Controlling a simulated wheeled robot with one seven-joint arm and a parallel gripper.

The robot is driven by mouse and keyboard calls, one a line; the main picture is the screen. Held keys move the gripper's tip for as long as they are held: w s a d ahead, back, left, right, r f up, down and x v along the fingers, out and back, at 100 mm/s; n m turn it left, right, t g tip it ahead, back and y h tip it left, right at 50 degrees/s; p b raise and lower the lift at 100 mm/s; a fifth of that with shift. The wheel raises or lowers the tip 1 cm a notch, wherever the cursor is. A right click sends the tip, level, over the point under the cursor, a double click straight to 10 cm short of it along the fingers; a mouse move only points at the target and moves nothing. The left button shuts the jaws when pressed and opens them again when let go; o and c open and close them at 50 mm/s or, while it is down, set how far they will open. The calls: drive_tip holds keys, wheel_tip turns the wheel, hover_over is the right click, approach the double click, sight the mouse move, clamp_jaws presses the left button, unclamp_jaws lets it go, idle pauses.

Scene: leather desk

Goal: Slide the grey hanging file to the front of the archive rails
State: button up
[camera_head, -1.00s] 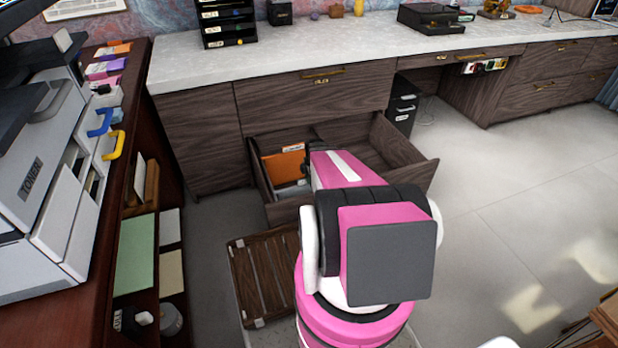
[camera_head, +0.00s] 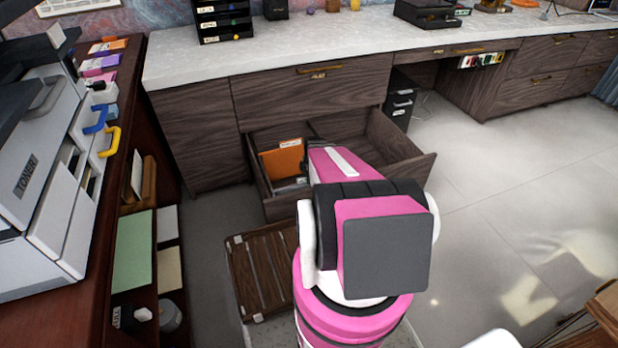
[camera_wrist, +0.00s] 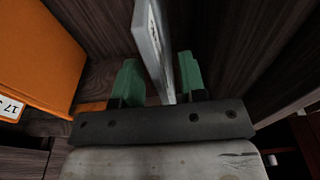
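In the wrist view the grey hanging file (camera_wrist: 150,40) is a thin upright panel seen nearly edge-on. Its lower end lies between the two green fingertips of my gripper (camera_wrist: 158,78). The fingers stand apart on either side of the panel, with a gap showing at the left one; the right one is very close to it. An orange file (camera_wrist: 40,45) is to the left, and also shows in the head view (camera_head: 283,159) inside the open drawer (camera_head: 402,158). My arm hides the gripper and the grey file in the head view. The rails cannot be made out clearly.
Dark wooden drawer walls (camera_wrist: 240,50) rise close to the right of my gripper in the wrist view. A slatted wooden piece (camera_head: 262,275) lies on the floor before the drawer. A shelf unit (camera_head: 88,262) stands left. Open floor (camera_head: 490,210) is right.

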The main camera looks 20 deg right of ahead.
drive_tip(key=shift+r, duration=0.15)
drive_tip(key=r, duration=0.7)
drive_tip(key=d+r, duration=0.1)
drive_tip(key=r, duration=0.2)
drive_tip(key=shift+d+r, duration=0.1)
drive_tip(key=shift+r, duration=0.15)
